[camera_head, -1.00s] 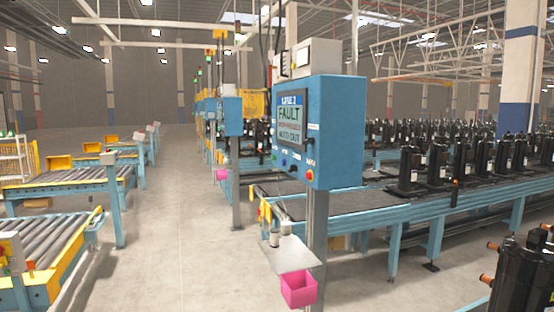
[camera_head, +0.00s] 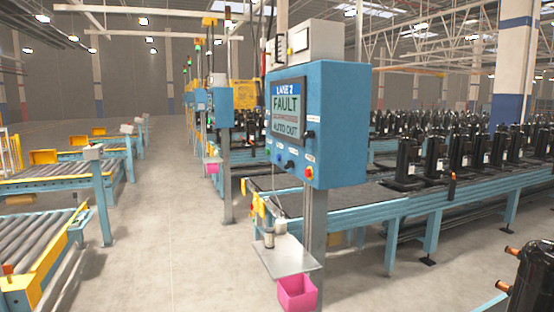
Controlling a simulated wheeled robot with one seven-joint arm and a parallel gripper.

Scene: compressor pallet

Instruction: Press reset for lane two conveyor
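A blue control box (camera_head: 342,125) on a grey post (camera_head: 314,225) stands near the middle of the head view. Its screen (camera_head: 288,109) reads "LANE 2", "FAULT" and "AUTO OUT", with a line between too small to read. Below the screen is a row of small controls, including a blue button (camera_head: 290,165) and a red one (camera_head: 309,172). Their labels are too small to read. A black knob (camera_head: 311,134) sits right of the screen. My gripper is not in view.
A grey shelf (camera_head: 288,258) and pink bin (camera_head: 297,292) jut from the post. A conveyor (camera_head: 362,207) with black compressors runs behind it to the right. Roller conveyors (camera_head: 40,255) line the left. The floor aisle (camera_head: 165,230) between is clear. A black compressor (camera_head: 532,285) stands at lower right.

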